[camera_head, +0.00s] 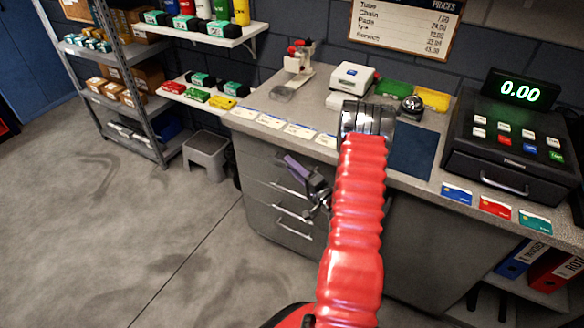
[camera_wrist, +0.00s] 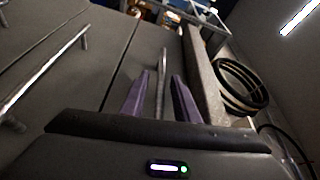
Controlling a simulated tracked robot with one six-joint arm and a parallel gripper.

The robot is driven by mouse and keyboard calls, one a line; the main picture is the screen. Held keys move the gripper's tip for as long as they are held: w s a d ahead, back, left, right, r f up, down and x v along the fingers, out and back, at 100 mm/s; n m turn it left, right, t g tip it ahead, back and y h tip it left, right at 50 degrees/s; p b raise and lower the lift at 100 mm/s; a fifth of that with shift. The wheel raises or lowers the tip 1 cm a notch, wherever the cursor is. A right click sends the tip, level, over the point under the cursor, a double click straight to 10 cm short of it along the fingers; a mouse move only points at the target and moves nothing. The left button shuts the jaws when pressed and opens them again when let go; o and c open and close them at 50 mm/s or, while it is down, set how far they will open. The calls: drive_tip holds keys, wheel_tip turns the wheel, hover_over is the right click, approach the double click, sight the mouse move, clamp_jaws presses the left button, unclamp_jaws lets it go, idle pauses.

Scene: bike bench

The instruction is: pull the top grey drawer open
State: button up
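The grey drawer unit (camera_head: 262,190) stands under the left part of the counter. Its top drawer front (camera_head: 258,153) looks flush, just below the countertop. My gripper (camera_head: 285,160) is in front of the upper drawers, its purple fingers open. In the wrist view my gripper (camera_wrist: 160,85) has one finger on each side of the top drawer's bar handle (camera_wrist: 162,65), with gaps showing beside the bar. Whether the fingertips reach past the bar is unclear. A lower handle (camera_wrist: 50,70) lies to the left there. In the head view my arm hides the unit's right part.
The countertop (camera_head: 262,108) overhangs above, with price cards along its edge and a cash register (camera_head: 510,140) at right. A grey step stool (camera_head: 206,153) stands left of the unit. A black coil (camera_wrist: 240,88) lies beside it in the wrist view. Floor in front is clear.

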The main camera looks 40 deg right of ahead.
drive_tip(key=shift+c, duration=0.3)
clamp_jaws()
drive_tip(key=shift+a+f, duration=0.1)
drive_tip(key=shift+a, duration=0.05)
idle(0.3)
